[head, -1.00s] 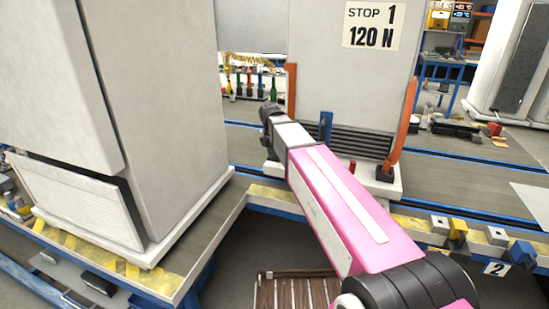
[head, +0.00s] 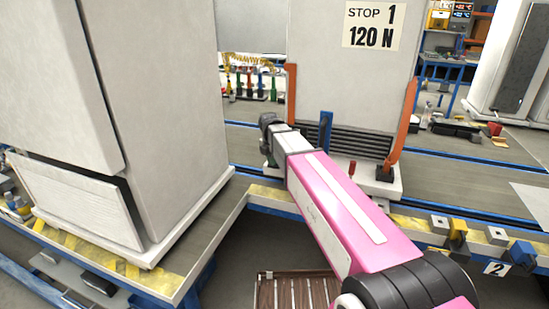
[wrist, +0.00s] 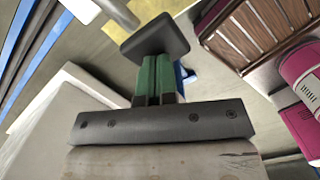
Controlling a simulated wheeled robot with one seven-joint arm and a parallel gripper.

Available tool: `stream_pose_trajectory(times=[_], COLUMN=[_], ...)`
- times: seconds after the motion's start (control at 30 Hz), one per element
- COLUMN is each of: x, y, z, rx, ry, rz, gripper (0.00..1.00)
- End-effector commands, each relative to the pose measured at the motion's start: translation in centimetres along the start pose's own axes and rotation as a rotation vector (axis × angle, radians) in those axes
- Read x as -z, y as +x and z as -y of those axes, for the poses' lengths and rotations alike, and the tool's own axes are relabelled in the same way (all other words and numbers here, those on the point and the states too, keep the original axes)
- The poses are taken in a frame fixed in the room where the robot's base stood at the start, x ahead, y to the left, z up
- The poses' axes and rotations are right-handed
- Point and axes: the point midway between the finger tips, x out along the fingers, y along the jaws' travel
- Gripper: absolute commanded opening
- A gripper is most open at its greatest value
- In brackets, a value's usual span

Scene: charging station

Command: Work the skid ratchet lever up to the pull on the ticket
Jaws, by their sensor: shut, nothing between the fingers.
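The ticket (head: 373,26) on the tall grey cabinet reads STOP 1, 120 N. Low in front of this cabinet, by its dark slats, stand an upright blue bar (head: 325,130) and a short red-topped piece (head: 352,167). I cannot tell which of them is the skid ratchet lever. My gripper (head: 268,160) is left of the blue bar, by the cabinet's lower left corner. In the wrist view its green fingers (wrist: 158,80) are together, with a dark block across their ends. A small blue part (wrist: 186,76) shows just beyond them, partly hidden. No contact is clear.
A large pale cabinet (head: 165,120) stands close on the left. Orange corner guards (head: 403,128) flank the ticketed cabinet. A slatted wooden piece (head: 295,290) lies low in front. Blue and yellow fittings (head: 457,232) line the rail at right.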

Motion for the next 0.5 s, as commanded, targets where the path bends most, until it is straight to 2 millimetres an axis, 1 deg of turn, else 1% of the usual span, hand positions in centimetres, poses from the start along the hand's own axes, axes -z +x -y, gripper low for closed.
stream_pose_trajectory(times=[0.2, 0.5], x=[2.5, 2.6], y=[-1.0, -1.1], z=[0.1, 0.0], rx=[0.000, 0.000], ry=[-0.002, 0.000], rz=[-0.001, -0.001], gripper=[0.00, 0.00])
